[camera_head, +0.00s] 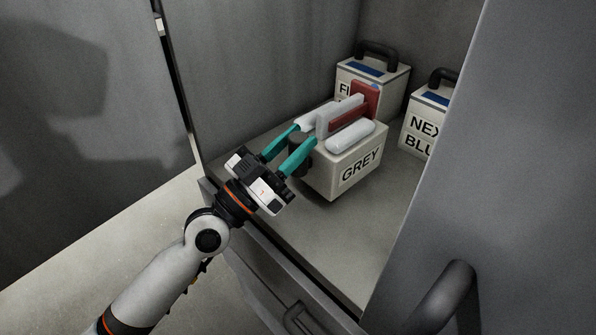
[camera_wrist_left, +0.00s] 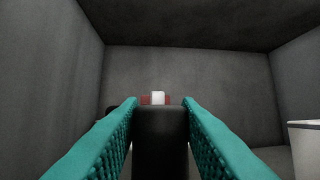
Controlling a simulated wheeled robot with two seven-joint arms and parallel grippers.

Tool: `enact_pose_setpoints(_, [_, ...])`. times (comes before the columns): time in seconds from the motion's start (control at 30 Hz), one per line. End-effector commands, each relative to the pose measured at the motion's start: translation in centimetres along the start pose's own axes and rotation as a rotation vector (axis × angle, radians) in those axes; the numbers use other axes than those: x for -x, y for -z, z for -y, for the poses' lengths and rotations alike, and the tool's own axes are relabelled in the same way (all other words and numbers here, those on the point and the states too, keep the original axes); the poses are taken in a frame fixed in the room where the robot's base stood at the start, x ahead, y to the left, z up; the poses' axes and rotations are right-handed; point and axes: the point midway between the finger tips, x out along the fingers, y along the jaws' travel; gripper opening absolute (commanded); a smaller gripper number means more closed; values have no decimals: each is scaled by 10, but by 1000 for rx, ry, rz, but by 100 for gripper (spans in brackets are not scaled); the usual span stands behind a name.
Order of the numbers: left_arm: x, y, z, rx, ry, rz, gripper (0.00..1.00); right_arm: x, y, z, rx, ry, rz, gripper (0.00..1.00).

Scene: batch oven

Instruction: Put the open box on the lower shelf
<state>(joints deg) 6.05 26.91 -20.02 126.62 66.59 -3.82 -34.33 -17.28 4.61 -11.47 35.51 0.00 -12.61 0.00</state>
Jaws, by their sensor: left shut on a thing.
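The open box (camera_head: 327,181) is pale, is lettered GREY and holds red and white items standing up out of its top. It is inside the cabinet, over the shelf floor (camera_head: 345,240); I cannot tell whether its base touches the floor. My left gripper (camera_head: 305,135) reaches in from the left with its teal fingers at the box's near left side. In the left wrist view the fingers are closed on a dark handle (camera_wrist_left: 160,140), with red and white items (camera_wrist_left: 158,98) beyond it. My right gripper is out of view.
A box with a black handle and blue top (camera_head: 373,68) stands behind the open box. Another such box (camera_head: 417,120) is at the right, partly hidden by the grey door (camera_head: 500,150). A dark door handle (camera_head: 445,295) is at lower right. Bare floor lies in front.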

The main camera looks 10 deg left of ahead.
Motion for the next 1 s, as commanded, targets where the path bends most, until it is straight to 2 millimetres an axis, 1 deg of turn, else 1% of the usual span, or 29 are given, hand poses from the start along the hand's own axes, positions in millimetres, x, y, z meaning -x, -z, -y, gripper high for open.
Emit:
enact_pose_setpoints(0.1, [4, 6, 0, -2, 0, 8, 0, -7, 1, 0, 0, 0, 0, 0])
enact_pose_setpoints(0.23, [12, 24, 0, -3, 1, 6, 0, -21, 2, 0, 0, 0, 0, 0])
enact_pose_setpoints(0.33, [17, 33, 0, -3, 1, 7, 0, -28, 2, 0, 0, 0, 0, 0])
enact_pose_setpoints(0.67, [18, 34, 0, -2, -1, 9, 0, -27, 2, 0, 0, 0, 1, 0])
enact_pose_setpoints(0.8, [19, 38, 0, -2, -1, 9, 0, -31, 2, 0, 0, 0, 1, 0])
enact_pose_setpoints(0.83, [20, 40, 0, 0, 0, 1, 35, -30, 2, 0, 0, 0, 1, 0])
enact_pose_setpoints(0.93, [19, 40, 0, 0, 0, 1, 51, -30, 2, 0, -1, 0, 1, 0])
enact_pose_setpoints(1.0, [19, 40, 0, 0, 0, 1, 52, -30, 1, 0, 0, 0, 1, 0])
